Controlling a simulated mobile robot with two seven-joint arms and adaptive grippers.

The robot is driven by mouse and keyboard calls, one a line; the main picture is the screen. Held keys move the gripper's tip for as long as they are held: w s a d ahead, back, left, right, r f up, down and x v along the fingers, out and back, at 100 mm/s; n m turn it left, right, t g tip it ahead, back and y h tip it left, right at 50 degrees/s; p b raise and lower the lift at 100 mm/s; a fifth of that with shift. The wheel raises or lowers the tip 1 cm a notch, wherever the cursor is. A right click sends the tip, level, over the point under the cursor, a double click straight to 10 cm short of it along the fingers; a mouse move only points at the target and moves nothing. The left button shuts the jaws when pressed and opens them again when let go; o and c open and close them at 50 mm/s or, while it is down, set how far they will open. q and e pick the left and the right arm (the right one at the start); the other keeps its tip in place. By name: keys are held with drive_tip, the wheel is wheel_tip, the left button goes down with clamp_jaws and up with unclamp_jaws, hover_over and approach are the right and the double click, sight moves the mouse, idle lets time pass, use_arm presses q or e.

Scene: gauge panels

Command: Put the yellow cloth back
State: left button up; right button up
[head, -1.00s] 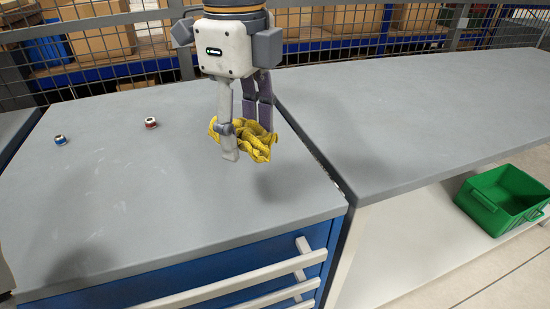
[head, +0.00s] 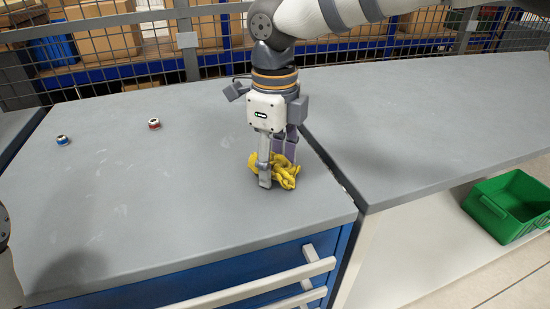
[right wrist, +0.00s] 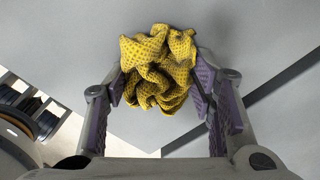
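The crumpled yellow cloth (head: 286,174) is at the right part of the grey top of the blue drawer cabinet (head: 140,205), near its right edge. My right gripper (head: 276,172) points down around it, with fingers on both sides. In the right wrist view the cloth (right wrist: 157,62) is bunched between the two finger pads, which press against its sides. The cloth is low, at or just above the grey top; I cannot tell whether it touches. My left gripper is not in view.
A blue-sided part (head: 62,140) and a red-sided part (head: 154,124) stand at the back left of the cabinet top. A second grey bench (head: 430,125) adjoins on the right. A green bin (head: 507,207) sits on a lower white shelf. A wire fence runs behind.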

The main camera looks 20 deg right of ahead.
sight(275, 159)
drive_tip(key=o, duration=0.4)
drive_tip(key=shift+o, duration=0.2)
drive_tip(key=shift+r, duration=0.1)
wheel_tip(275, 159, up, 12)
